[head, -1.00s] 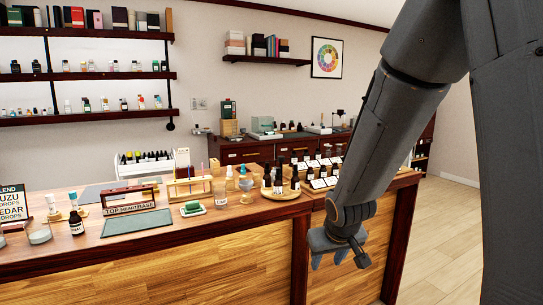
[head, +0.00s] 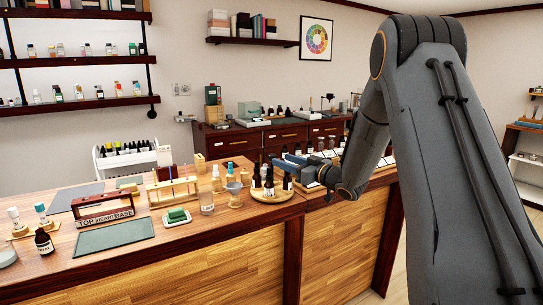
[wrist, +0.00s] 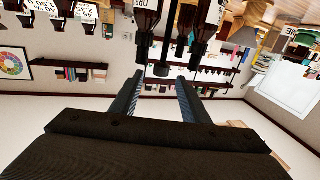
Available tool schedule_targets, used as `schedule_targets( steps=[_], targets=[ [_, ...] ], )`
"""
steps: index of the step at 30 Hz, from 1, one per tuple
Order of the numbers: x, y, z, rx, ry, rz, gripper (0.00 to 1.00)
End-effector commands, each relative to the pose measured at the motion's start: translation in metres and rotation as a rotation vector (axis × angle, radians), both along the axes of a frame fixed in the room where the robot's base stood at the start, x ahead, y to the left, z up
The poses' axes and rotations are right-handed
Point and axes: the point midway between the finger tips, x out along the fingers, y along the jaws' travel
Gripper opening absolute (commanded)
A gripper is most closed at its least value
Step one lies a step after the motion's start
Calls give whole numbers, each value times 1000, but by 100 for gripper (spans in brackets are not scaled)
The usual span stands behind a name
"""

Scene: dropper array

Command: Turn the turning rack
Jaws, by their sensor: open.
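The turning rack (head: 272,198) is a round wooden tray on the counter, just left of the corner where the counter turns. Several dark dropper bottles (head: 269,184) with pale labels stand upright on it. My gripper (head: 284,163) is open and empty, at the rack's right side near the bottle tops, its fingers pointing left. In the upside-down wrist view, dark bottles (wrist: 146,20) hang from the top edge beyond and beside the open fingers (wrist: 160,85). I cannot tell whether a finger touches a bottle. My gripper and forearm hide part of the area right of the rack.
More labelled bottles stand right and behind my gripper. A green mat (head: 115,234) is clear.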

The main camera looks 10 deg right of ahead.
Motion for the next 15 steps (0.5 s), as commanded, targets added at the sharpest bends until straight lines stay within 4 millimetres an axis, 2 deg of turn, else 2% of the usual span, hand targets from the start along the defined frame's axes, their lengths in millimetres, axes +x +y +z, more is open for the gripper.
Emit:
schedule_targets(
  steps=[9,15],
  targets=[
    [40,29,1,-1,1,5,42],
    [55,37,0,0,2,2,42]
  ],
)
